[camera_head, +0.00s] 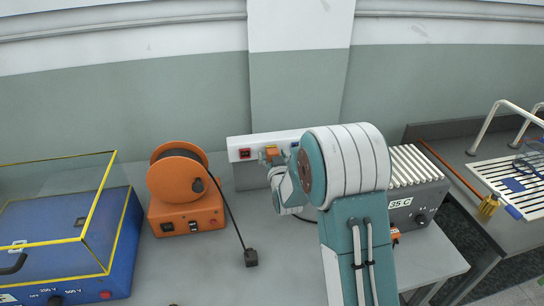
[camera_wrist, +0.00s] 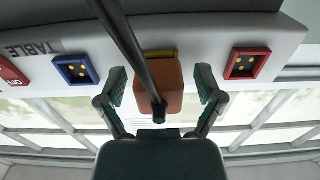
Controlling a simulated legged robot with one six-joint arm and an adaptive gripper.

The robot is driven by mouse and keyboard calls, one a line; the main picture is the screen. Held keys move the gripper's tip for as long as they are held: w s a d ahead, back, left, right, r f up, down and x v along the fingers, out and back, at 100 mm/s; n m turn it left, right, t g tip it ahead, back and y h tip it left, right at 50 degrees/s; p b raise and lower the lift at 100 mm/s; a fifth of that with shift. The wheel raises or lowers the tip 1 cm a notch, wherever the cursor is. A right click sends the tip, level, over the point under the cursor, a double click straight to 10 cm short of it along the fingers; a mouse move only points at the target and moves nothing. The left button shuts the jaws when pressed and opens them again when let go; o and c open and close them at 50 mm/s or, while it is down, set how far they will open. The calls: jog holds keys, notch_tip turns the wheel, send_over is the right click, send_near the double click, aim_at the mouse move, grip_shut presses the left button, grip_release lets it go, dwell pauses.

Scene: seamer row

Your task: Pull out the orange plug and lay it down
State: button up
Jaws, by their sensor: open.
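The orange plug (camera_wrist: 162,92) sits in a socket of the white power strip (camera_wrist: 205,38), with a yellow edge showing at its base. A thick black cable crosses the wrist view to the plug's rear end. My gripper (camera_wrist: 160,84) is open, with one finger on each side of the plug and a visible gap on both sides. In the head view the plug (camera_head: 271,151) shows small on the strip (camera_head: 259,139) at the wall. My arm hides much of the strip, and my fingers are hard to make out there.
Red (camera_wrist: 246,63) and blue (camera_wrist: 75,70) sockets flank the plug. On the grey table (camera_head: 200,264) stand an orange cable reel (camera_head: 180,178), a blue machine with a clear guard (camera_head: 80,255) and a ribbed grey box (camera_head: 418,190). A black plug (camera_head: 251,257) lies near the front, with bare table around it.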

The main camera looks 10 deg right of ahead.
dwell(0.8)
grip_shut()
jog(key=shift+s, duration=0.15)
jog(key=shift+s, duration=2.85)
